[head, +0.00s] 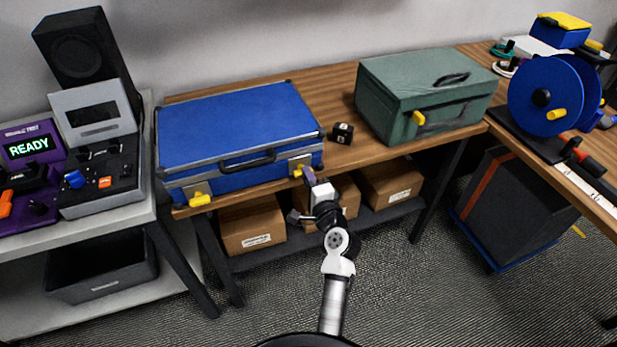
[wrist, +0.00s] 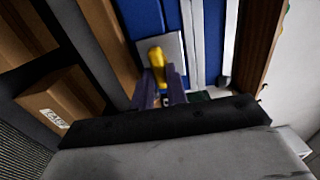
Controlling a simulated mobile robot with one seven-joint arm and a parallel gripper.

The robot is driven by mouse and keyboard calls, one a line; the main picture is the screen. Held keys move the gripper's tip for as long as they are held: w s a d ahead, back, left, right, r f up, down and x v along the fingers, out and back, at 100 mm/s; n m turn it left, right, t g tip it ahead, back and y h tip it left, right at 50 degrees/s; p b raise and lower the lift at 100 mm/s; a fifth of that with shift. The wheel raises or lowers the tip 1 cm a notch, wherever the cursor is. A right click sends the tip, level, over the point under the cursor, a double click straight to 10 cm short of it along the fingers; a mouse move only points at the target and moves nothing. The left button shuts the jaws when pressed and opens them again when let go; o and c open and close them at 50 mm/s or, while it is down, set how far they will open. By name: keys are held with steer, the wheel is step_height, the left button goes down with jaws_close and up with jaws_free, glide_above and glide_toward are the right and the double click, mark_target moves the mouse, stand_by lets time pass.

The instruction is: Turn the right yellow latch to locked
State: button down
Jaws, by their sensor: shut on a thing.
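A blue case (head: 235,125) with grey edges lies shut on the wooden table, its front and black handle facing me. The right yellow latch (head: 297,173) is on a metal plate at the right of the case front. In the wrist view, the yellow latch (wrist: 155,66) stands between the two purple fingers of my gripper (wrist: 160,88). My gripper also shows in the head view (head: 307,176) and is shut on that latch. The fingers hide part of the latch. The left yellow latch (head: 200,199) sticks out from its plate at the case's front left.
A small black box (head: 342,133) stands just right of the case. A green case (head: 425,95) with a yellow latch stands farther right. Cardboard boxes (head: 252,227) fill the shelf below the table. A blue reel (head: 545,95) is at the far right.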

steer(key=shift+f, duration=0.1)
steer(key=c, duration=1.4)
jaws_free()
steer(key=b+v, duration=0.2)
steer(key=v, duration=0.5)
steer(key=shift+s, duration=0.25)
